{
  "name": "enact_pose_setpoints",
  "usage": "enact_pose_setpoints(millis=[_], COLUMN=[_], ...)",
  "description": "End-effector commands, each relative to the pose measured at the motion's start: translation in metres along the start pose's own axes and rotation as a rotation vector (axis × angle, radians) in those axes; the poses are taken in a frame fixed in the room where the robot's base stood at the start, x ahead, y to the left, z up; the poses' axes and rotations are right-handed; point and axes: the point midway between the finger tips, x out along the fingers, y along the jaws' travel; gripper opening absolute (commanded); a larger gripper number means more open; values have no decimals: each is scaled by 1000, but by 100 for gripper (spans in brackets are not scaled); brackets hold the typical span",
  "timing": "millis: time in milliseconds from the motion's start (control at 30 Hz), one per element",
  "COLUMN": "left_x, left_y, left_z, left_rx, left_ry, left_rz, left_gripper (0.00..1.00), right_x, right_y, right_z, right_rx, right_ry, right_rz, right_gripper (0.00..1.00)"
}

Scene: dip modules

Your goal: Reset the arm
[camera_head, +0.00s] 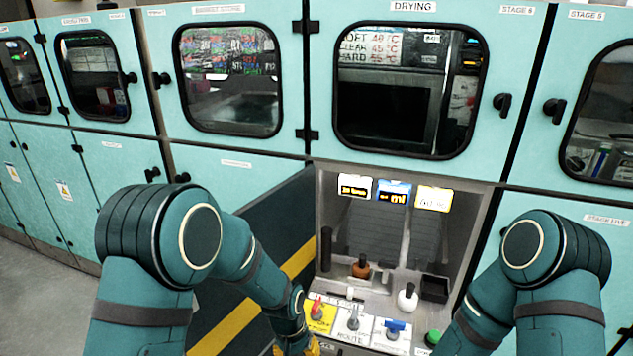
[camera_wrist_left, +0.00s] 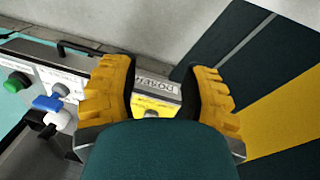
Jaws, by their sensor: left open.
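My left arm (camera_head: 150,255) comes in from the left and bends down to the control panel. Only the yellow tips of my left gripper (camera_head: 308,346) show at the bottom edge of the head view. In the left wrist view, my left gripper (camera_wrist_left: 160,95) has its two yellow fingers apart. Nothing shows held between them; the yellow dose label (camera_wrist_left: 157,88) of the panel lies behind the gap. My right arm (camera_head: 545,270) reaches down on the right; its gripper is out of view.
The control panel holds a red switch (camera_head: 317,308), a grey lever (camera_head: 353,318), a blue knob (camera_head: 395,327) and a green button (camera_head: 432,337). Teal cabinets (camera_head: 240,190) line the back.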

Motion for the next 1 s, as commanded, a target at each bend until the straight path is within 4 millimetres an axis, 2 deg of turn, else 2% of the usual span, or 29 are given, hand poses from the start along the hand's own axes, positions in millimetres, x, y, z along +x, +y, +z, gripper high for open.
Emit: enact_pose_setpoints(millis=[100,233,400,500,667,1000], left_x=[29,56,70,71,71,71], left_y=[-17,-31,-37,-38,-39,-39], left_z=[33,76,124,140,149,149], left_rx=[-65,-157,-267,-309,-334,-334], left_ry=[11,48,108,136,158,160], left_rz=[59,129,191,208,217,217], left_gripper=[46,46,46,46,46,46], right_x=[0,0,0,0,0,0], right_y=[0,0,0,0,0,0], right_z=[0,0,0,0,0,0], right_rx=[0,0,0,0,0,1], right_ry=[-1,-1,-1,-1,-1,-1], right_rz=[0,0,0,0,0,0], right_gripper=[47,47,47,47,47,47])
